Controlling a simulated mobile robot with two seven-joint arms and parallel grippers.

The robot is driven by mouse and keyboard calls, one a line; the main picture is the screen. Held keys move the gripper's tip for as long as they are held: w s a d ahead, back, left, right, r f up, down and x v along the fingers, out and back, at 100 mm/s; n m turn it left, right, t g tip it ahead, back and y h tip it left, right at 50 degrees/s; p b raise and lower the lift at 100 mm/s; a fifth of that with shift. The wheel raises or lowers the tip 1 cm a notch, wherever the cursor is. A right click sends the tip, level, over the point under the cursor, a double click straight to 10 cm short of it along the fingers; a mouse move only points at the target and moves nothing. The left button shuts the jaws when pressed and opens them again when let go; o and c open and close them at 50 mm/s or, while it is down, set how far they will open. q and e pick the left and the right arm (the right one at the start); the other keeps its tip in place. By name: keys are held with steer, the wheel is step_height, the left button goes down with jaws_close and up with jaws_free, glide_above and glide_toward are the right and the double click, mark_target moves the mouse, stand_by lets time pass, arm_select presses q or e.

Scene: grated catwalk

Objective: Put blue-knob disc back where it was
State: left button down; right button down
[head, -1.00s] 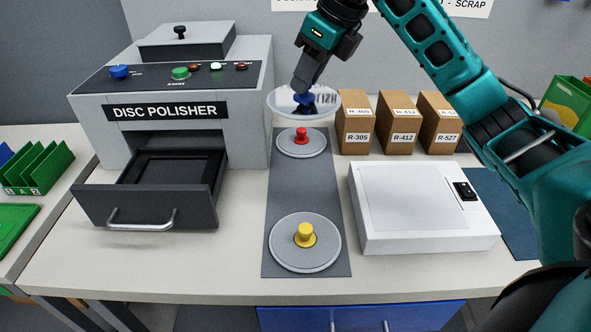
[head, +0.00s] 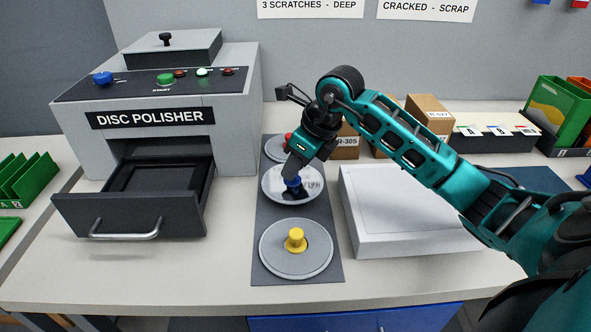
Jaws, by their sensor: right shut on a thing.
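The blue-knob disc (head: 308,190) is a shiny, mirror-like disc with a blue knob (head: 293,184). My right gripper (head: 293,178) is shut on that knob from above. The disc is over the middle of the dark grey mat (head: 263,207), between two other discs. I cannot tell whether it touches the mat. The red-knob disc (head: 274,150) lies behind it on the mat, partly hidden by my right gripper. The yellow-knob disc (head: 276,256) lies flat at the mat's front end. My left gripper is not in view.
The disc polisher (head: 75,130) stands at left with its drawer (head: 85,217) pulled open and empty. A white light box (head: 372,238) sits right of the mat. Brown boxes (head: 428,104) stand behind my right arm. A green bin (head: 555,117) is at far right.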

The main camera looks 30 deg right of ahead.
steer(key=shift+f, duration=0.7)
steer(key=shift+f, duration=0.15)
steer(key=c, duration=0.9)
jaws_free()
steer(key=shift+s+r, duration=0.1)
steer(key=shift+r, duration=0.3)
steer(key=v, duration=1.1)
steer(key=shift+s+r+p, duration=0.15)
steer(key=shift+r+p, duration=0.05)
steer(key=shift+p, duration=0.15)
